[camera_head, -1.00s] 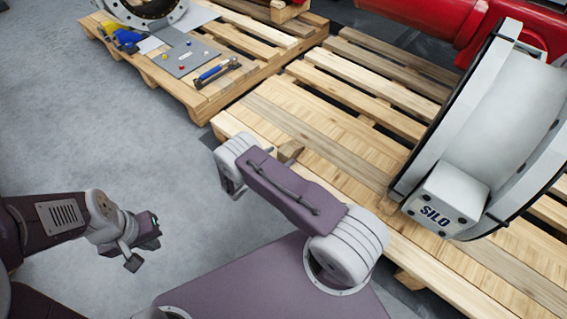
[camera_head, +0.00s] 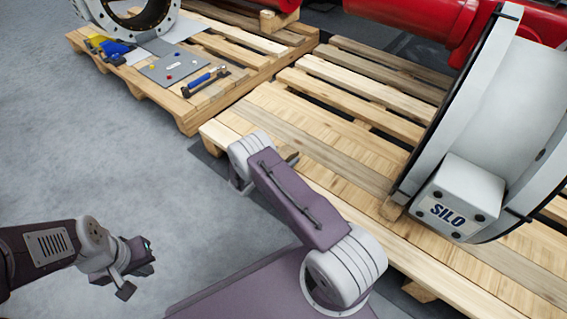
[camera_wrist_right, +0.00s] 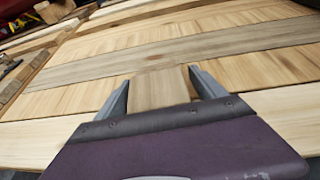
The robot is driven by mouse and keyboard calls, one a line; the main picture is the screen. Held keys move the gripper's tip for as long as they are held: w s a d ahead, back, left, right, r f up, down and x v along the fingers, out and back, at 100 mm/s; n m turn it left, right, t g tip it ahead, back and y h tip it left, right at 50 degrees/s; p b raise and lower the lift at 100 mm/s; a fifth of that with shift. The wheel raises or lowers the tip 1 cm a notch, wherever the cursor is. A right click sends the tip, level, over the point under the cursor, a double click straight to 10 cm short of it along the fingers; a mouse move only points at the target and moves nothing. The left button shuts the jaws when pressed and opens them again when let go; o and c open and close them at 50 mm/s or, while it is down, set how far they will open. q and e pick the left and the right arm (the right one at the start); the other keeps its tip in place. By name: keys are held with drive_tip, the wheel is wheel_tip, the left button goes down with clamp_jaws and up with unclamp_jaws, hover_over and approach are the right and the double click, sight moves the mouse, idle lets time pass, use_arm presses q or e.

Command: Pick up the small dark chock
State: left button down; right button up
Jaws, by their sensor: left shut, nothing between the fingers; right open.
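The small dark chock (camera_wrist_right: 160,90) is a brown wooden block on the pallet. In the right wrist view it lies between the two fingers of my right gripper (camera_wrist_right: 158,77), which is open with a gap visible beside the block. In the head view only a small brown piece, apparently the chock (camera_head: 291,158), shows beside my right wrist; my arm hides the rest and the fingers. My left gripper (camera_head: 138,265) is shut and empty over the grey floor at the lower left, far from the chock.
The near pallet (camera_head: 300,120) has slats and gaps. A large white flanged part marked SILO (camera_head: 455,205) stands on it at right, with a wooden block (camera_head: 391,209) at its base. The far pallet (camera_head: 190,118) holds a blue-handled tool (camera_head: 205,78) and a grey plate (camera_head: 172,67).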

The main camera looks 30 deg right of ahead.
sight(286, 153)
drive_tip(key=shift+r, duration=0.1)
drive_tip(key=c, duration=1.7)
drive_tip(key=r+p, duration=0.3)
drive_tip(key=p, duration=0.1)
drive_tip(key=s+r+p, duration=0.1)
drive_tip(key=r, duration=0.1)
drive_tip(key=shift+d+r+p, duration=0.35)
drive_tip(key=shift+p, duration=0.05)
drive_tip(key=s+d+r+p, duration=0.5)
drive_tip(key=s+d+p, duration=0.1)
drive_tip(key=s+p, duration=0.1)
drive_tip(key=shift+s+r, duration=0.15)
drive_tip(key=shift+s, duration=0.65)
